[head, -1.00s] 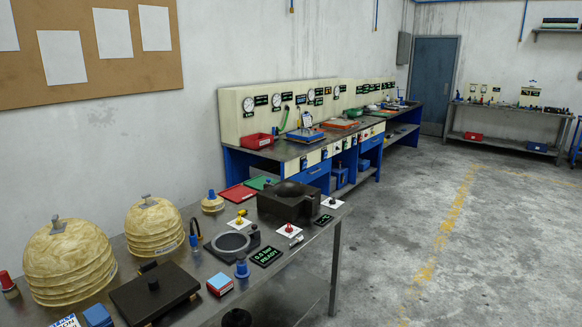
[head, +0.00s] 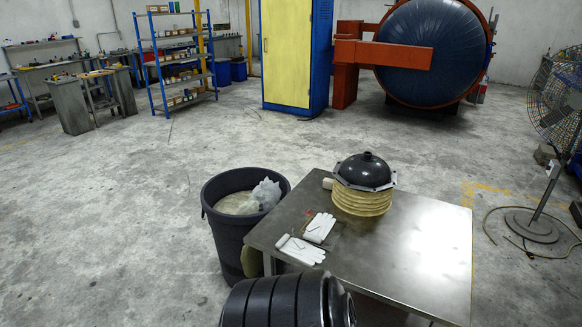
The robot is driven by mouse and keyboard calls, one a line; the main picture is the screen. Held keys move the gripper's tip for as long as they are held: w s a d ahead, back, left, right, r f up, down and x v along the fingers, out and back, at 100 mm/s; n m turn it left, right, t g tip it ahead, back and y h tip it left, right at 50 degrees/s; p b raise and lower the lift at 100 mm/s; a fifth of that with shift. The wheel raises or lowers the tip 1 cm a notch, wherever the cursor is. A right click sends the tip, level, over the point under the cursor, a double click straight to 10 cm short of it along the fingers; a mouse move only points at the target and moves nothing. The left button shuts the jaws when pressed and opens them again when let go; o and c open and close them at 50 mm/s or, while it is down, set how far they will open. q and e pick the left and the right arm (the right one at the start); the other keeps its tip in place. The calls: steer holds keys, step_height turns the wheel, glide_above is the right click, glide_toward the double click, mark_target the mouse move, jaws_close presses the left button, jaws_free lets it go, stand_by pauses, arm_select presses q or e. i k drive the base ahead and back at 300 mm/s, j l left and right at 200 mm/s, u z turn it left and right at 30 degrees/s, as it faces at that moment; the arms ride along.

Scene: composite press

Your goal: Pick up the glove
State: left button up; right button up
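Two white gloves lie on the metal table at the lower right. One glove (head: 302,250) lies near the table's left edge, with its cuff to the left and its fingers to the right. The other glove (head: 319,228) lies just behind it, on or beside a dark flat patch. Small thin items lie on or by the gloves, too small to make out. Neither of my grippers is in view.
The metal table (head: 420,235) also bears a ribbed cream stack with a black dome (head: 364,172) on top. A dark bin (head: 228,235) with white waste stands at the table's left. A fan (head: 533,228) stands at the right. Open floor lies behind and to the left.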

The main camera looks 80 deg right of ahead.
mark_target(319, 229)
steer(key=z, duration=2.95)
